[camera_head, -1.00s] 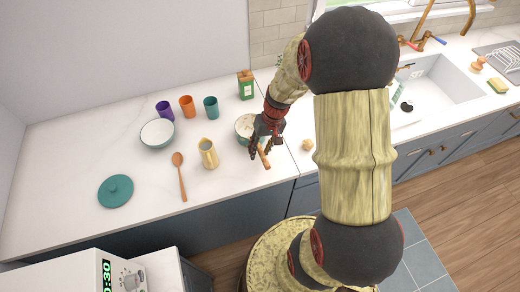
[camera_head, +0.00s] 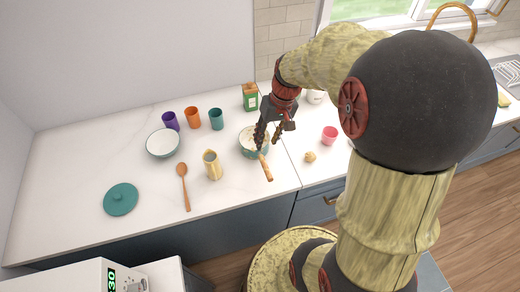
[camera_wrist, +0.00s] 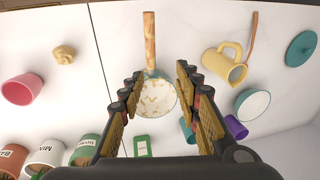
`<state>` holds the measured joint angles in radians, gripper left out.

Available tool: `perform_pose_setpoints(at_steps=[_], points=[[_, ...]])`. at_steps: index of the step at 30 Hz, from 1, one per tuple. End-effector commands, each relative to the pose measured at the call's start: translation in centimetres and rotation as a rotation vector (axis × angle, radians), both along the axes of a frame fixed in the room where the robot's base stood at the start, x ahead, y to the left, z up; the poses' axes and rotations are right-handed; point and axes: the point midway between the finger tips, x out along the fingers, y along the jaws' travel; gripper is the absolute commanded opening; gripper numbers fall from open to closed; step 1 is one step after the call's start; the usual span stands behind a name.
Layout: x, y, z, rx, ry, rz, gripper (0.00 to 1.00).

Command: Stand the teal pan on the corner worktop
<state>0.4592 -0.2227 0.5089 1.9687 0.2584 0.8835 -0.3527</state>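The teal pan (camera_head: 247,147) stands upright on the white worktop near the corner seam, its wooden handle pointing toward the front edge. Its pale inside shows tan patches, seen also in the wrist view (camera_wrist: 157,100). My gripper (camera_head: 268,138) points down over the pan and hides part of it. In the wrist view my gripper (camera_wrist: 160,76) has its fingers spread on both sides of the picture, with the pan visible between and beyond them. Nothing is held between the fingertips. The handle appears clear of the fingers.
A cream jug (camera_head: 212,166), wooden spoon (camera_head: 184,184), white bowl (camera_head: 162,143) and teal lid (camera_head: 121,199) lie left of the pan. Purple, orange and teal cups and a green carton (camera_head: 250,98) stand behind. A pink cup (camera_head: 329,135) and ginger-like lump (camera_head: 310,157) are right.

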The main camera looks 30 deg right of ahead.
Motion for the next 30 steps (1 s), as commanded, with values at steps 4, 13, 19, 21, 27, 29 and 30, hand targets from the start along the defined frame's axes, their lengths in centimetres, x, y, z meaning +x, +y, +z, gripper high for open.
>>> perform_pose_setpoints(at_steps=[4, 13, 19, 21, 27, 29, 30], points=[[-1.9, 4.9, 6.7, -0.094, -0.101, 0.083, 0.33], [-9.5, 12.0, 14.6, -0.221, -0.33, 0.198, 0.33], [-11.9, 13.1, 15.7, -0.244, -0.401, 0.219, 0.33], [-12.1, 13.2, 15.7, -0.245, -0.406, 0.219, 0.33], [-12.1, 13.2, 15.7, -0.245, -0.406, 0.218, 0.33], [-12.1, 13.2, 15.7, -0.245, -0.405, 0.218, 0.33], [-12.1, 13.2, 15.5, -0.245, -0.405, 0.218, 0.33]])
